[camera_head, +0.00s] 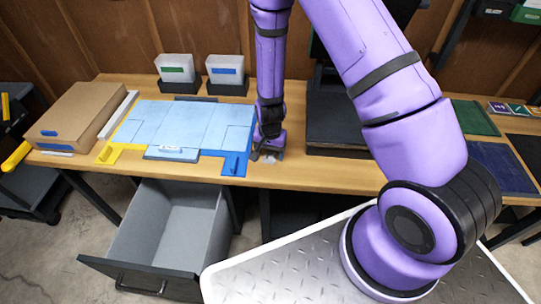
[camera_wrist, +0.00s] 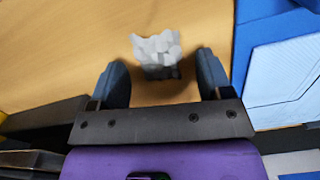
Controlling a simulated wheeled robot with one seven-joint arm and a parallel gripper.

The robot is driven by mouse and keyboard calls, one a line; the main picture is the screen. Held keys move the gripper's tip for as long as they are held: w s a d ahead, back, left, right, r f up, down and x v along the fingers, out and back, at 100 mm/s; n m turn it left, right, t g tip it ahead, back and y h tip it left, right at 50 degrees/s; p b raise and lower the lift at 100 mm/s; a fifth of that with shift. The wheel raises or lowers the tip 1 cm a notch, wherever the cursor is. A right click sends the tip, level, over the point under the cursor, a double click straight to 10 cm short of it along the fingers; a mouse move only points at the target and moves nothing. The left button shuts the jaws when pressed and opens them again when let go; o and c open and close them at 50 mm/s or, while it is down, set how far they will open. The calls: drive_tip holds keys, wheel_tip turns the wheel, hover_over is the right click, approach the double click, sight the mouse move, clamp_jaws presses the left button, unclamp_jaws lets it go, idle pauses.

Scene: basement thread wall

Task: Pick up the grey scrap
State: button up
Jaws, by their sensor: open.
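The grey scrap (camera_wrist: 157,55) is a small crumpled lump with a jagged edge on the wooden table top. In the wrist view it lies between and slightly beyond the fingertips of my gripper (camera_wrist: 162,72), which is open, with clear gaps on both sides. In the head view my gripper (camera_head: 268,152) is low over the table, just right of the blue panels. The scrap shows there only as a small pale patch (camera_head: 268,155), largely hidden by the gripper.
Light-blue panels (camera_head: 180,125) with yellow and blue corner pieces lie left of my gripper. A dark block (camera_head: 335,125) stands to the right. Two bins (camera_head: 175,68) (camera_head: 226,70) stand behind. A cardboard box (camera_head: 80,115) is far left. An open grey drawer (camera_head: 165,235) juts out below the table (camera_head: 330,172).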

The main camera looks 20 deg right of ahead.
drive_tip(key=shift+f, duration=0.25)
drive_tip(key=c, duration=1)
drive_tip(key=shift+r, duration=0.15)
